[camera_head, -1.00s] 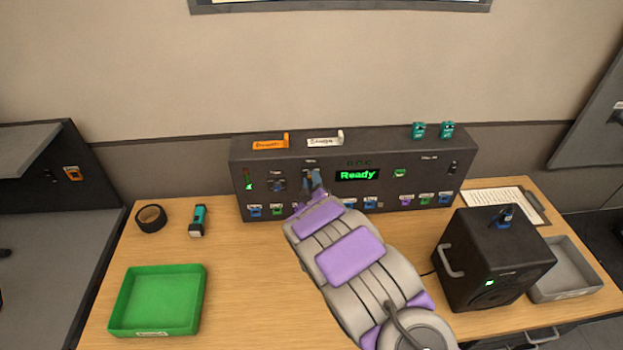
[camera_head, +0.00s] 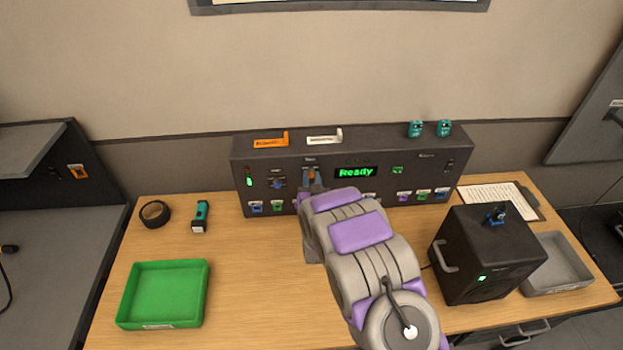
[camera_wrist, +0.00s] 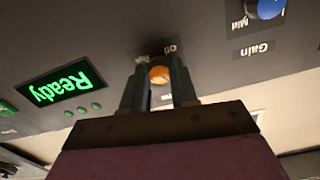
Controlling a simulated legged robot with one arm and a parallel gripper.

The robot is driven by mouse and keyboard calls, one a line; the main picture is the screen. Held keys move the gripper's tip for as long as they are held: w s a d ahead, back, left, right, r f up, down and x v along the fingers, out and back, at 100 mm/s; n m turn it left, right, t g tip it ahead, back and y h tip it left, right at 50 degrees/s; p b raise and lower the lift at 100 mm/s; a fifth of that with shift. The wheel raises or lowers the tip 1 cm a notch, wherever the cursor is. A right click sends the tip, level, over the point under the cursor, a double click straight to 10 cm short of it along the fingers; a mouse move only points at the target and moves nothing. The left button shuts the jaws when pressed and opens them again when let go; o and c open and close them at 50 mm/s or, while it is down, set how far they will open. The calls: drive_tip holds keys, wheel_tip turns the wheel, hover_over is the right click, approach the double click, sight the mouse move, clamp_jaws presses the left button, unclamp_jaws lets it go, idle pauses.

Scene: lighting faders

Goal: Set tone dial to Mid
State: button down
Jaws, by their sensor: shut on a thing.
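The dark control panel (camera_head: 350,203) stands at the back of the table. An orange knob (camera_wrist: 160,74) shows between my gripper's two fingers in the wrist view, and also in the head view (camera_head: 311,175). My gripper (camera_wrist: 160,84) is shut on this knob, one finger on each side. The label by it is partly covered, and I cannot read its setting. A blue dial (camera_wrist: 265,8) marked Gain is beside it in the wrist view; it shows to the left of my gripper in the head view (camera_head: 278,184).
The green Ready display (camera_head: 355,172) is right of my gripper. Labelled switches line the panel's lower edge. A green tray (camera_head: 163,322), tape roll (camera_head: 154,214) and flashlight (camera_head: 200,217) are on the left. A black box (camera_head: 470,275), grey tray (camera_head: 555,289) and clipboard (camera_head: 500,200) are on the right.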

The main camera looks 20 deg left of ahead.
drive_tip(key=m, duration=0.3)
drive_tip(key=m+b, duration=0.1)
drive_tip(key=shift+s+f+m, duration=0.1)
drive_tip(key=shift+f+m, duration=0.2)
drive_tip(key=m+b, duration=0.2)
drive_tip(key=m, duration=0.1)
drive_tip(key=shift+f+m+b, duration=0.1)
drive_tip(key=shift+m+b, duration=0.3)
drive_tip(key=m+b, duration=0.3)
drive_tip(key=shift+b, duration=0.3)
drive_tip(key=m+b, duration=0.3)
drive_tip(key=shift+m+b, duration=0.85)
drive_tip(key=shift+m, duration=0.05)
drive_tip(key=c, duration=0.9)
unclamp_jaws()
drive_tip(key=shift+r, duration=0.2)
